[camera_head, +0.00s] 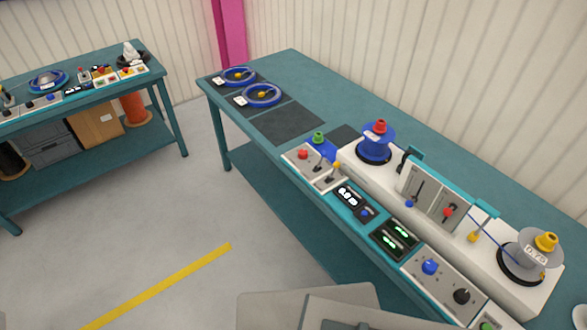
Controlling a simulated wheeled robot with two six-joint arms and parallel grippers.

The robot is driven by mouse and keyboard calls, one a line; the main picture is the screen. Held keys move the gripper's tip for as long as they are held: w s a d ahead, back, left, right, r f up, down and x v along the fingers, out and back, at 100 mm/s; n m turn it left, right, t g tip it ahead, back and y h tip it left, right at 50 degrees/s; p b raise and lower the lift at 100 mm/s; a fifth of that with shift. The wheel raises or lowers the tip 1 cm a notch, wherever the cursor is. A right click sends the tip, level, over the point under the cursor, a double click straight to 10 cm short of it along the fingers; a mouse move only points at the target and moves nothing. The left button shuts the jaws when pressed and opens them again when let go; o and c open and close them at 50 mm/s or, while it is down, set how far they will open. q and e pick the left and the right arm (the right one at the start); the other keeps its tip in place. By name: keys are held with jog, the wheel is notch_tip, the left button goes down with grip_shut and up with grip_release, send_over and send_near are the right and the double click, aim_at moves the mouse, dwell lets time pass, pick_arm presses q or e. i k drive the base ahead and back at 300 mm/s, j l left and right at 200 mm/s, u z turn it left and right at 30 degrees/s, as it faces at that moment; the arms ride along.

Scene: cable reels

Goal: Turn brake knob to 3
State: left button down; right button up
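A control panel (445,283) on the front edge of the long teal bench holds a blue knob (429,267) and a black knob (461,296). The labels and scale marks around both knobs are too small to read, so I cannot tell which is the brake knob or what its setting is. Neither of my grippers is in view; only grey parts of my own body show at the bottom edge.
Behind the panels stand a blue reel (374,145) and a grey reel (529,258) on a white machine. Levers (318,168) and lit displays (393,239) line the bench front. A second bench (60,109) stands at left. Floor (200,215) between is clear.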

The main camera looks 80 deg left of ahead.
aim_at(303, 154)
jog(key=u, duration=2.75)
